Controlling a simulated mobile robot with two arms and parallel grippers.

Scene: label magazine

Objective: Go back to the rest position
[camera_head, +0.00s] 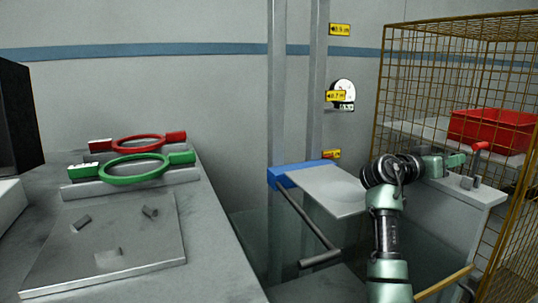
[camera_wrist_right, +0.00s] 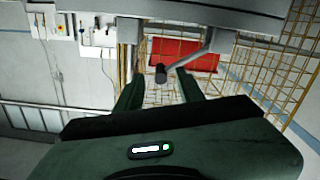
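My right arm comes up from the bottom of the head view. Its green gripper (camera_head: 459,160) reaches right, close to a red-handled lever (camera_head: 479,147) on a grey cabinet (camera_head: 450,215). In the right wrist view the two fingers (camera_wrist_right: 158,90) stand apart, with nothing held between them. A dark knob on a grey bent rod (camera_wrist_right: 160,74) appears beyond and between the fingertips; I cannot tell whether they touch it. My left gripper and arm are not in view.
A wire cage (camera_head: 440,70) with a red bin (camera_head: 492,130) stands at the right. A blue-edged platform (camera_head: 325,190) lies left of my right arm. The left bench (camera_head: 215,240) bears red (camera_head: 138,142) and green (camera_head: 137,168) ring-shaped parts and a grey plate (camera_head: 110,240).

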